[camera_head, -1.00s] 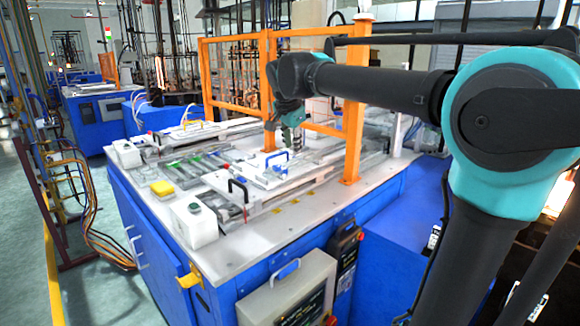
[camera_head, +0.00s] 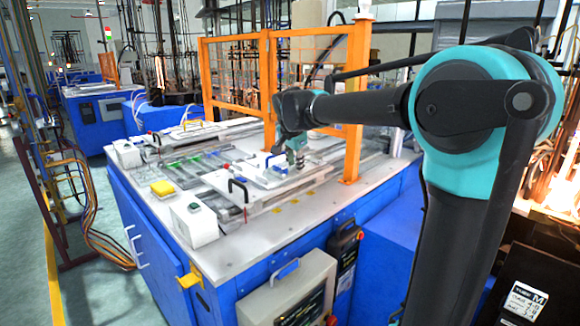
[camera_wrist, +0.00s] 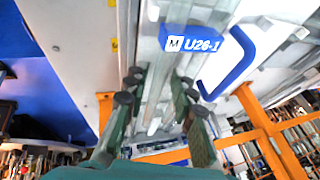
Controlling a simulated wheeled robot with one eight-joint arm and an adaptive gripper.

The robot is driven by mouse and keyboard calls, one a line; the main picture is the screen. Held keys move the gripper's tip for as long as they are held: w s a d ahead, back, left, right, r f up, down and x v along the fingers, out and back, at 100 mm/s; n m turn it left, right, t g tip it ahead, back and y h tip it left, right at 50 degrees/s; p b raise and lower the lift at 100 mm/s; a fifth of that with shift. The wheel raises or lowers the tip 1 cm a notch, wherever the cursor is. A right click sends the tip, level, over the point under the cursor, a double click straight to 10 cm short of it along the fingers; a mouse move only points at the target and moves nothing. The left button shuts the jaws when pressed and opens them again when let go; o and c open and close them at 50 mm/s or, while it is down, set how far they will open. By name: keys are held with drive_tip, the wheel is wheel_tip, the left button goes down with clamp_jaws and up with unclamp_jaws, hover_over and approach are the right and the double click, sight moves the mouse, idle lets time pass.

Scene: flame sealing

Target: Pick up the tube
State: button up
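My gripper (camera_wrist: 158,90) is open in the wrist view, with its dark fingertips apart and green-grey fingers behind them. A long pale, glassy strip (camera_wrist: 157,80) runs between the fingers; I cannot tell whether it is the tube or a rail of the machine. No contact with the fingers is clear. In the head view my gripper (camera_head: 298,158) points down, low over the white plate (camera_head: 265,180) on the machine top. No tube can be made out there.
A blue U26-1 label (camera_wrist: 190,42) and a blue handle (camera_wrist: 235,60) are close to the fingers. An orange fence (camera_head: 354,100) stands close by the arm. A black handle (camera_head: 238,187), a white button box (camera_head: 196,222) and a yellow block (camera_head: 162,188) are on the machine top.

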drive_tip(key=shift+c, duration=0.6)
clamp_jaws()
drive_tip(key=shift+r, duration=0.1)
